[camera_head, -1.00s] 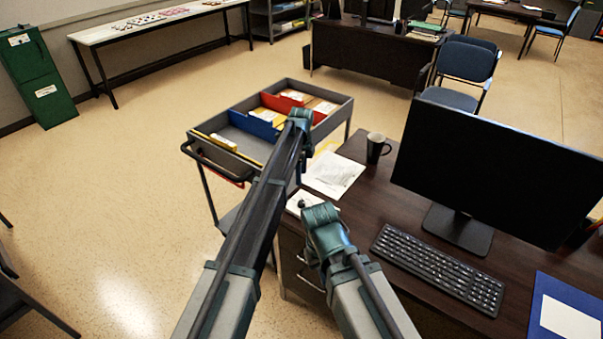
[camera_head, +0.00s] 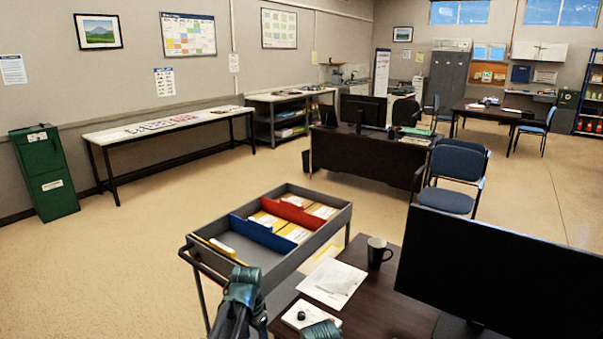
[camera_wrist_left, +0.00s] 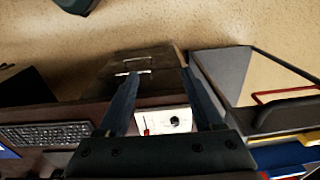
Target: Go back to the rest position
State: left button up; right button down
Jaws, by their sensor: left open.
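In the left wrist view my left gripper (camera_wrist_left: 162,88) shows two dark fingers spread wide apart, with nothing held between them. It is above the front edge of the dark desk (camera_head: 380,305), and a white pad (camera_wrist_left: 178,118) with a small black object shows past the fingers. In the head view a teal joint of my left arm shows at the bottom, in front of the grey trolley (camera_head: 338,222); its fingers are hidden there. Only the teal top of a right arm joint shows at the bottom edge, beside the white pad (camera_head: 296,320); the right gripper is out of sight.
The trolley's top tray holds a blue divider (camera_head: 262,236), a red divider (camera_head: 292,211) and folders. A black mug (camera_head: 378,253), papers (camera_head: 333,280) and a monitor (camera_head: 495,270) stand on the desk. The floor left of the trolley is clear.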

pick_arm(q)
jog(key=s+a+n, duration=0.4)
jog(key=s+n, duration=0.3)
jog(key=s, duration=0.5)
jog(key=s+d+m, duration=0.1)
jog(key=s+d, duration=0.2)
jog(key=d, duration=0.2)
jog(key=s+d+m+y, duration=0.1)
jog(key=s+d+m, duration=0.1)
jog(key=d, duration=0.4)
jog(key=shift+s+g, duration=0.4)
jog(key=shift+s, duration=0.05)
